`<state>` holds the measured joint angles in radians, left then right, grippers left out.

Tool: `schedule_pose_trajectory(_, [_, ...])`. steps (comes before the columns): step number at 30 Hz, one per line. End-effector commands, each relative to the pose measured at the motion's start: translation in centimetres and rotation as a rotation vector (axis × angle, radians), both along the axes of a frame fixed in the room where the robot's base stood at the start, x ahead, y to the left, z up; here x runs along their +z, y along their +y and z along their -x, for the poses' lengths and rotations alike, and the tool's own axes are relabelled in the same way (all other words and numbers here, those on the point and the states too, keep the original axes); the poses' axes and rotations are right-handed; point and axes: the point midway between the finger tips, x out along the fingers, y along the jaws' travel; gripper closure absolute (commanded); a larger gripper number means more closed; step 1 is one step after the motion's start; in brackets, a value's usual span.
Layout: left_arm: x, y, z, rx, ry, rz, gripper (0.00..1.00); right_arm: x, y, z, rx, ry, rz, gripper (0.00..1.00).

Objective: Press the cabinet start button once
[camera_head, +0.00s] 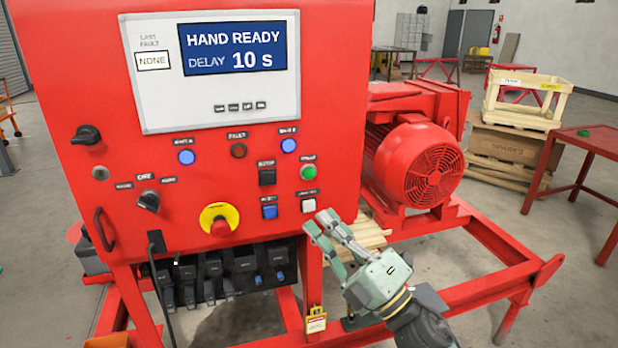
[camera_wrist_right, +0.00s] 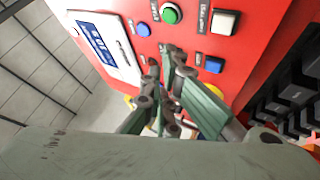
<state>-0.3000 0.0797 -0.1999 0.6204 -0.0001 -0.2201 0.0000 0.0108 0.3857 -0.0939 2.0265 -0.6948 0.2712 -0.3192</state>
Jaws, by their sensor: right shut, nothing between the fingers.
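The red control cabinet (camera_head: 200,120) fills the left half of the head view. Its screen (camera_head: 233,47) reads "HAND READY" and "DELAY 10 s". A round green button (camera_head: 308,172), which I take for the start button, is on the panel's lower right; its label is too small to read here. It shows in the right wrist view (camera_wrist_right: 172,14) beyond my fingers. My right gripper (camera_head: 320,222) is shut and empty, just below a white button (camera_head: 308,205) and below the green one. Whether its fingertips touch the panel cannot be told. My left gripper is out of view.
A red motor (camera_head: 415,160) stands right of the cabinet. The red skid frame (camera_head: 480,283) runs below my right arm.

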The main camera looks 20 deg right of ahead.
Motion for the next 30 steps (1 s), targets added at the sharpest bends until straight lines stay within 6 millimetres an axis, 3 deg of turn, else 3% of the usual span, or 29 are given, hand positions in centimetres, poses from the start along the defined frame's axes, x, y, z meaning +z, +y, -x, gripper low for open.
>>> schedule_pose_trajectory(3, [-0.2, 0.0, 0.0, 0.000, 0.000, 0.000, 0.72, 2.4, 0.8, 1.5, 0.014, -0.075, 0.038, 1.00])
schedule_pose_trajectory(6, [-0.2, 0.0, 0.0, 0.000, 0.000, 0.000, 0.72, 3.4, 1.2, 2.2, 0.019, -0.109, 0.056, 1.00])
schedule_pose_trajectory(18, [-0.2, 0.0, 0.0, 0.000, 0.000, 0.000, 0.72, 3.8, 1.4, 2.4, 0.021, -0.121, 0.062, 1.00])
schedule_pose_trajectory(23, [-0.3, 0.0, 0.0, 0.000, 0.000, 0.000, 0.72, 3.8, 1.4, 1.6, 0.020, -0.120, 0.061, 1.00])
schedule_pose_trajectory(30, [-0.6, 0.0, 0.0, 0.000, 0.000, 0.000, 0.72, 3.8, 1.5, -1.5, 0.019, -0.121, 0.061, 1.00])
